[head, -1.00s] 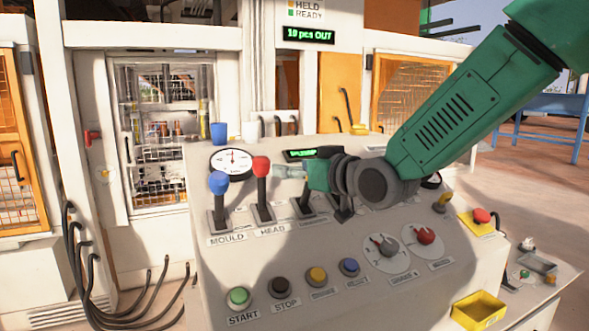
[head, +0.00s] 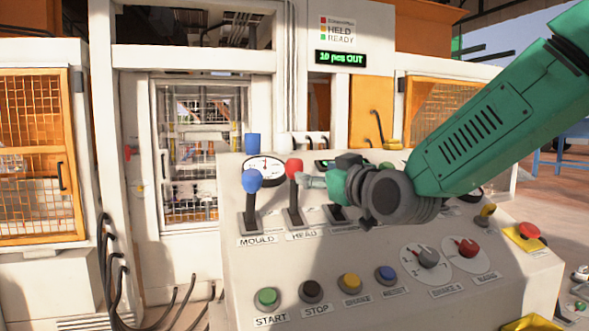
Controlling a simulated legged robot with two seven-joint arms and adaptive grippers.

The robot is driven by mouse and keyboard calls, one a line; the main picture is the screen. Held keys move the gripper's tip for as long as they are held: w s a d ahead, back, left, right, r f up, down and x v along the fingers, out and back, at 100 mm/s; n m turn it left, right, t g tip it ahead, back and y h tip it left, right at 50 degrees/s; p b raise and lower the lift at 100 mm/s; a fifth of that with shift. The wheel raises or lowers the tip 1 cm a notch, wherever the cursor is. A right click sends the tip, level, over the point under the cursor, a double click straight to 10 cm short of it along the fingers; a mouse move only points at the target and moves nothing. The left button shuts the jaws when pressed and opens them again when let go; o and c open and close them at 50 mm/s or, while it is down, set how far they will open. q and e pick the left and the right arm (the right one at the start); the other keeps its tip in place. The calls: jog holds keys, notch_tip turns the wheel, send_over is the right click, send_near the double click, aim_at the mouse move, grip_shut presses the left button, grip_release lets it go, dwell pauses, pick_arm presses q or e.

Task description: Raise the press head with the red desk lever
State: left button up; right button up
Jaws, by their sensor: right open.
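The red desk lever (head: 294,171), labelled HEAD, stands up from its slot on the sloping control desk (head: 245,290). The blue MOULD lever (head: 251,184) stands to its left. My left gripper is not in view.
Right of the red lever, other levers are partly hidden by my right arm. Buttons (head: 267,297) line the desk front, with two dials (head: 427,257) and a red emergency button (head: 529,230) to the right. A yellow bin (head: 533,323) sits at the lower right.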

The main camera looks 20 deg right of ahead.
aim_at(299, 168)
jog(key=p+x, duration=0.2)
jog(key=x, duration=0.8)
jog(key=shift+f, duration=0.1)
